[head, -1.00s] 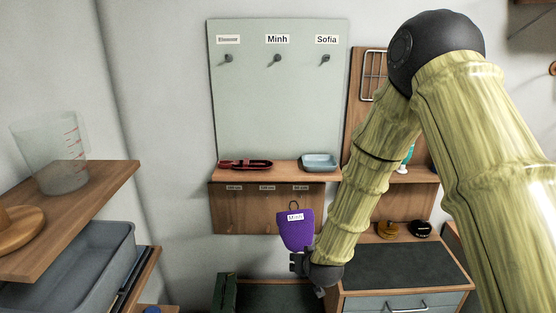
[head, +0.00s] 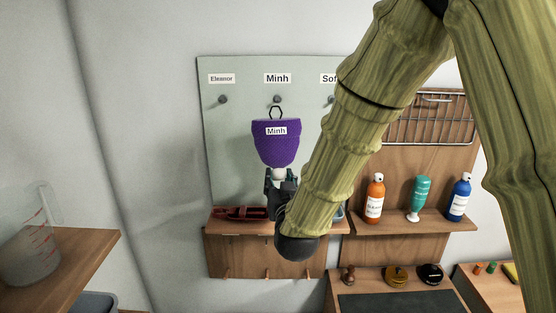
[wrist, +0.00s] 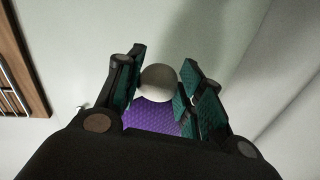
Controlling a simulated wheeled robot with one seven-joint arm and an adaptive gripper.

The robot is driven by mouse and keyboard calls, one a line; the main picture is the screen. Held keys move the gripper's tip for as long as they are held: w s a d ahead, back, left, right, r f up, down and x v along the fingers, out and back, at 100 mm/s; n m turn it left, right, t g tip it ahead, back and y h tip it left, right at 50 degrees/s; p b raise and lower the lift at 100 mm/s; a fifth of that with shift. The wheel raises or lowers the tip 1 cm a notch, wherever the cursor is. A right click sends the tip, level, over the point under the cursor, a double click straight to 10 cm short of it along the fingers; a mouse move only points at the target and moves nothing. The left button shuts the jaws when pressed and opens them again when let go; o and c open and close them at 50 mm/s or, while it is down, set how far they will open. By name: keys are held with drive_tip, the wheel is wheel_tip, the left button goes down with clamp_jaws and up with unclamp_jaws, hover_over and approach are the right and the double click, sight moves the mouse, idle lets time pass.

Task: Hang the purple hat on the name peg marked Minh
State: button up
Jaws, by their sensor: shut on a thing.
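The purple hat (head: 277,148) carries a Minh label and has a dark hanging loop (head: 275,112) at its upper end. My gripper (head: 279,176) is shut on the pale bobble at the hat's lower end and holds the hat up in front of the board. In the wrist view, the pads of my gripper (wrist: 162,88) are on either side of the pale bobble (wrist: 158,83), with purple fabric (wrist: 150,116) beyond. The Minh peg (head: 277,99) is under the Minh name label (head: 278,78). The loop appears just below this peg in the head view; the depth gap cannot be told.
The peg board (head: 230,150) also has an Eleanor peg (head: 223,99); my arm partly covers the Sofia side. Bottles (head: 374,200) and a wire basket (head: 430,120) are at right. A measuring cup (head: 30,245) is at left.

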sight(279, 172)
wheel_tip(279, 172, up, 2)
drive_tip(key=shift+w+a+r, duration=0.1)
drive_tip(key=shift+a, duration=0.05)
drive_tip(key=shift+s+r, duration=0.2)
drive_tip(key=shift+r, duration=0.1)
drive_tip(key=shift+w, duration=0.15)
drive_tip(key=shift+w+f+p, duration=0.2)
drive_tip(key=shift+w+p, duration=0.1)
drive_tip(key=shift+w, duration=0.6)
drive_tip(key=w+f, duration=0.1)
drive_tip(key=w, duration=0.7)
drive_tip(key=shift+f, duration=0.3)
idle(0.4)
